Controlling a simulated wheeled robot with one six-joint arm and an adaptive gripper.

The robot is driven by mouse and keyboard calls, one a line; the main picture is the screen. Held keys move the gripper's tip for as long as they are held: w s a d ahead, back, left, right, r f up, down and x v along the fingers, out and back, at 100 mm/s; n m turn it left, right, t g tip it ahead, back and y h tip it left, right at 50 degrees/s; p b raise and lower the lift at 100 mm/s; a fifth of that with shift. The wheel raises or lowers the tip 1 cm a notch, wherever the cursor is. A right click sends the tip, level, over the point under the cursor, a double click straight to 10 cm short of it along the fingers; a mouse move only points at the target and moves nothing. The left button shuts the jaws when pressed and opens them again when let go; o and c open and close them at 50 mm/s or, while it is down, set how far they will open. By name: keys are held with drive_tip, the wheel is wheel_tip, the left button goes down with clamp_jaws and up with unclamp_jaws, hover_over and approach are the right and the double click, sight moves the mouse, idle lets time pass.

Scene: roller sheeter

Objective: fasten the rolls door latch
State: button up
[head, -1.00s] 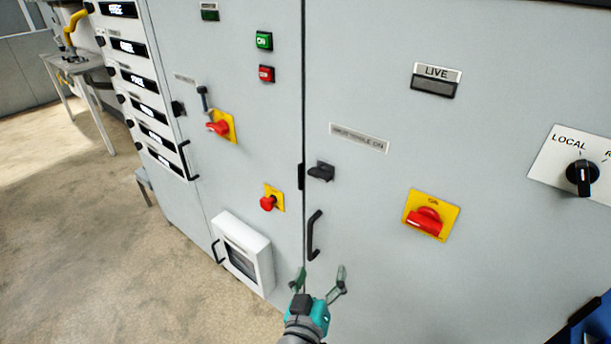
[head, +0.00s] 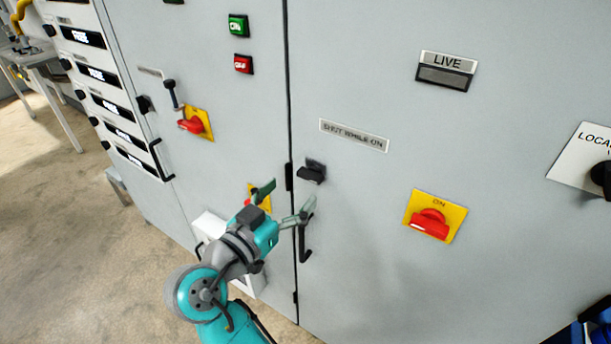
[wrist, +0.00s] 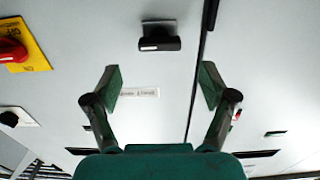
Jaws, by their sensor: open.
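A black latch (head: 311,171) sits on the grey cabinet's right-hand door, just right of the vertical seam. Its knob lies roughly level and appears to stop short of the seam. A narrow black piece (head: 289,177) is on the seam beside it. The latch also shows at the top of the wrist view (wrist: 160,42), with the seam to its right. My gripper (head: 286,198) is open and empty, below and slightly left of the latch in the head view. In the wrist view its fingers (wrist: 160,78) are spread, apart from the latch.
A black pull handle (head: 305,240) is partly behind my gripper's right finger. A "SHUT WHILE ON" label (head: 354,135) is above the latch. A yellow-backed red switch (head: 431,222) is to the right. A red button on yellow and a white box (head: 212,226) are partly hidden by my arm.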

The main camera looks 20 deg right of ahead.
sight(307, 177)
drive_tip(key=shift+x, duration=3.05)
drive_tip(key=c, duration=1.2)
drive_tip(key=shift+o, duration=0.2)
